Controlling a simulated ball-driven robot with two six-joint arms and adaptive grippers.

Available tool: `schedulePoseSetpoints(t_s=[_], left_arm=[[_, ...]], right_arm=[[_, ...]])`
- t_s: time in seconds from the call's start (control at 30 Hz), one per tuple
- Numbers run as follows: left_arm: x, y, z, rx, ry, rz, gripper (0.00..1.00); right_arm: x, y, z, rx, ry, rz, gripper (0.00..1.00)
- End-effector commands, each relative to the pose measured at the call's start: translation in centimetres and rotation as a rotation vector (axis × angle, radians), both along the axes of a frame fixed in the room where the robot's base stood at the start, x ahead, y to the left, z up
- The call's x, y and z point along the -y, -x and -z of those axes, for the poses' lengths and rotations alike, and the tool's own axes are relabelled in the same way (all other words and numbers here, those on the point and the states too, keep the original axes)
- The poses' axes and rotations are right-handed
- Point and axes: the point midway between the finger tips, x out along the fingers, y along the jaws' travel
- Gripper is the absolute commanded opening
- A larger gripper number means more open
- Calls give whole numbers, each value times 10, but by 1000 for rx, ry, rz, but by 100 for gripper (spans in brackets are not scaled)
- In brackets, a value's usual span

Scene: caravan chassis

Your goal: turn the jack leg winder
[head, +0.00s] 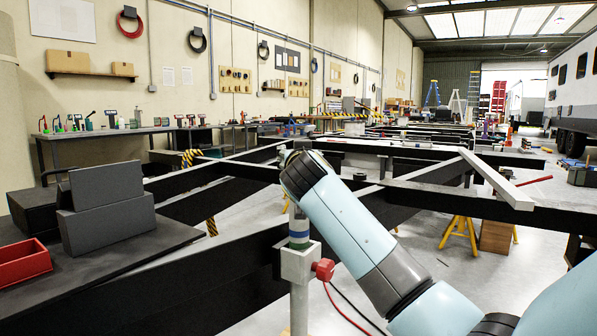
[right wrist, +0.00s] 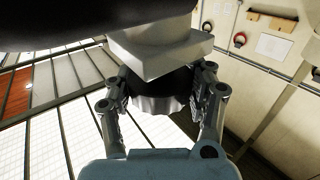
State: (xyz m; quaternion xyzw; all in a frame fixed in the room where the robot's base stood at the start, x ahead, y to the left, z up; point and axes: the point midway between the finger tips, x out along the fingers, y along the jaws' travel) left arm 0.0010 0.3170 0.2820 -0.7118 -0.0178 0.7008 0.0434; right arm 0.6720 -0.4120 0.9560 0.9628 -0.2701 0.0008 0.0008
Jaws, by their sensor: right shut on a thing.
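The jack leg (head: 299,262) stands upright at the chassis beam in the head view, with a pale square clamp and a red knob at its side. My right arm reaches over its top, and the gripper's fingers are hidden there. In the right wrist view my right gripper (right wrist: 163,88) has its two fingers on either side of a dark piece with a pale scalloped rim, which looks like the winder (right wrist: 158,104). The gripper is shut on it. A pale square block (right wrist: 165,52) sits right by the winder. My left gripper is not in view.
Black chassis beams (head: 225,285) cross around the leg. A dark platform with grey boxes (head: 105,208) and a red tray (head: 22,262) is at the left. A pale bar (head: 497,180) lies across beams at the right. Yellow stands (head: 459,233) are on the floor beyond.

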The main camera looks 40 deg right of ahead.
Motion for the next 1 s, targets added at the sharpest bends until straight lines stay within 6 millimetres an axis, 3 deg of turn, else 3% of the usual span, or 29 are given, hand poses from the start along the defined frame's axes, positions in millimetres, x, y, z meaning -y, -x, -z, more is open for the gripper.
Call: schedulePoseSetpoints(t_s=[0.27, 0.3, 0.47, 0.77, 1.0], left_arm=[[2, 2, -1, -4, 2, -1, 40], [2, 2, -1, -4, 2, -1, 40], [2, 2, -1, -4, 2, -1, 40], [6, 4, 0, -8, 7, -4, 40], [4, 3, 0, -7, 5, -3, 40]], right_arm=[[0, 0, -1, 0, -2, 3, 23], [0, 0, -1, 0, -2, 3, 59], [0, 0, 0, -1, -2, 2, 80], [-1, 2, 0, -1, -2, 1, 80], [-22, 34, 2, -2, -5, 0, 80]])
